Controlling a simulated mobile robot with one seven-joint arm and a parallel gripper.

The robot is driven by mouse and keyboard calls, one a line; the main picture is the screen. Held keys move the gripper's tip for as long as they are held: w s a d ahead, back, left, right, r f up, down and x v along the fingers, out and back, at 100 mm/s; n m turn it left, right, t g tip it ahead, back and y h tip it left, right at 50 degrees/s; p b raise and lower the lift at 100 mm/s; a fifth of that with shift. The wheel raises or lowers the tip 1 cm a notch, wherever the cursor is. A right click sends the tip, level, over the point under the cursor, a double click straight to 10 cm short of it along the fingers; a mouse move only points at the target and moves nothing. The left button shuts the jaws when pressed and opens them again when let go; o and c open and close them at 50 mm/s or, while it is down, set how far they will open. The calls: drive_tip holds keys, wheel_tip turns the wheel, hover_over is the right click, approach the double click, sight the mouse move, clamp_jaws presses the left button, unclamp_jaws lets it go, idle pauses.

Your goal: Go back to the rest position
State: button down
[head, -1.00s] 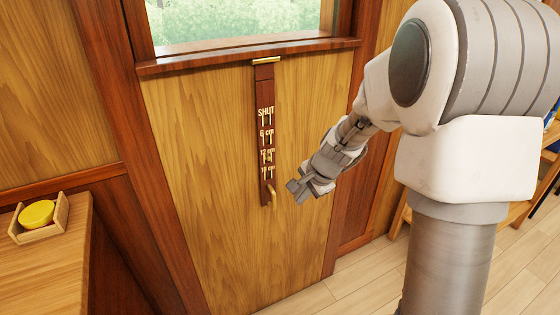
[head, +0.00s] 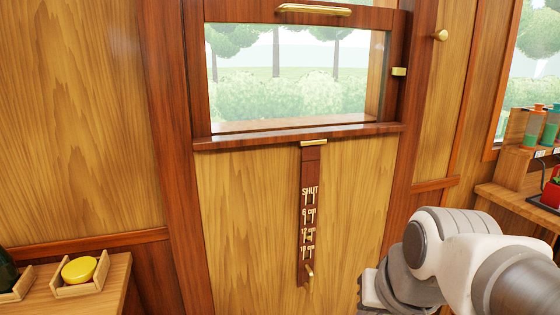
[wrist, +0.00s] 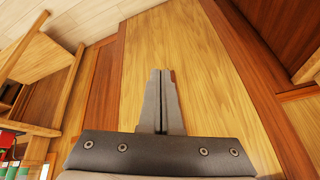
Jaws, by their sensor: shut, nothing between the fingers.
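My gripper (wrist: 161,74) shows in the wrist view with its two grey fingers together and nothing between them. Ahead of it is the wooden wall panel (wrist: 195,75), upside down or turned in this view. In the head view my arm is folded at the lower right, and the fingers cannot be made out clearly there. The dark red strap (head: 311,195), marked SHUT, 6 cm, 12 cm and a lower mark, hangs on the panel below the window. A brass peg (head: 309,270) is near its lower end. My arm is to the right of the strap, apart from it.
A window (head: 290,70) with a brass handle (head: 314,10) is above the strap. A wooden counter (head: 105,290) at lower left bears a yellow object (head: 78,269) in a holder. A shelf (head: 515,198) with bottles (head: 550,125) is at the right, close to my arm.

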drive_tip(key=s+d+r+n+p, duration=0.1)
drive_tip(key=s+r+n+p, duration=0.1)
drive_tip(key=s, duration=0.3)
wheel_tip(320, 180, up, 17)
drive_tip(key=p, duration=1.6)
drive_tip(key=shift+w+h+p, duration=0.2)
drive_tip(key=shift+h+p, duration=0.1)
drive_tip(key=shift+h, duration=0.1)
drive_tip(key=shift+f, duration=0.1)
